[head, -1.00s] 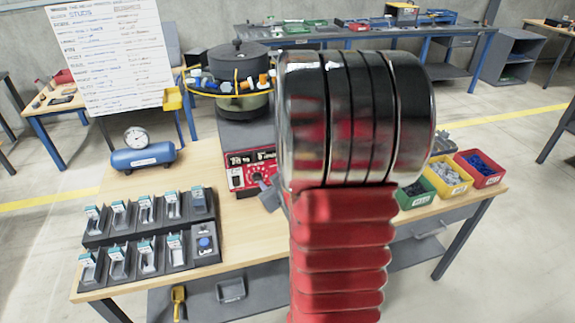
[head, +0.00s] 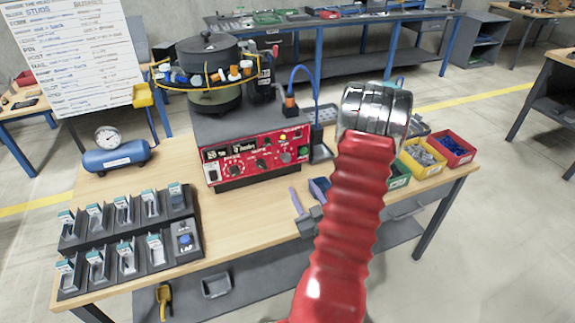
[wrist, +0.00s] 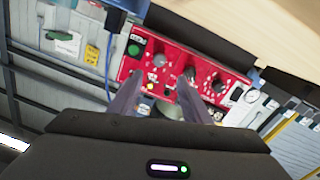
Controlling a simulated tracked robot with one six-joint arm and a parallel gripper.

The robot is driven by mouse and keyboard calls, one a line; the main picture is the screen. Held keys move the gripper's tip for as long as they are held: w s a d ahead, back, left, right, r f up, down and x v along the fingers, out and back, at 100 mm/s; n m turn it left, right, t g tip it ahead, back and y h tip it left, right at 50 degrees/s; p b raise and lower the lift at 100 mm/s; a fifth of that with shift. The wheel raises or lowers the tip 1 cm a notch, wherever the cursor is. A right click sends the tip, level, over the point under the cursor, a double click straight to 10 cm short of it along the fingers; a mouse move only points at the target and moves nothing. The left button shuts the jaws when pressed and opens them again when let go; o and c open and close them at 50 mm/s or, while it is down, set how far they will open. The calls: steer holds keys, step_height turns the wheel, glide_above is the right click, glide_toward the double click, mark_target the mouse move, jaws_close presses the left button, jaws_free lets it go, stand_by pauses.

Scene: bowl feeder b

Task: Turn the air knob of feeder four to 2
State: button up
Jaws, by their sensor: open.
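The feeder's red control panel (head: 255,157) is on the front of a grey box under the black bowl (head: 207,48). It has a dark knob at lower left (head: 235,171), a dark knob near the middle (head: 262,163) and a green button (head: 303,151). Its labels and knob settings are too small to read. My gripper (head: 303,186) is open and empty, in front of the panel's lower right. In the wrist view the panel is turned over, and my gripper (wrist: 165,82) has its fingers spread before it, near a grey knob (wrist: 158,60) and a dark knob (wrist: 190,73).
A blue air tank (head: 117,157) with a gauge stands at left. Black racks (head: 187,226) of small parts fill the front left. A blue cable (head: 300,72) loops by the box. Red (head: 450,148) and yellow (head: 420,158) bins stand at right. Bare tabletop lies before the panel.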

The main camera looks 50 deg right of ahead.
mark_target(287, 160)
steer(key=shift+w, duration=0.1)
stand_by(0.3)
steer(key=x, duration=1.3)
steer(key=shift+w+d, duration=0.2)
steer(key=shift+d, duration=0.05)
steer(key=shift+c, duration=0.2)
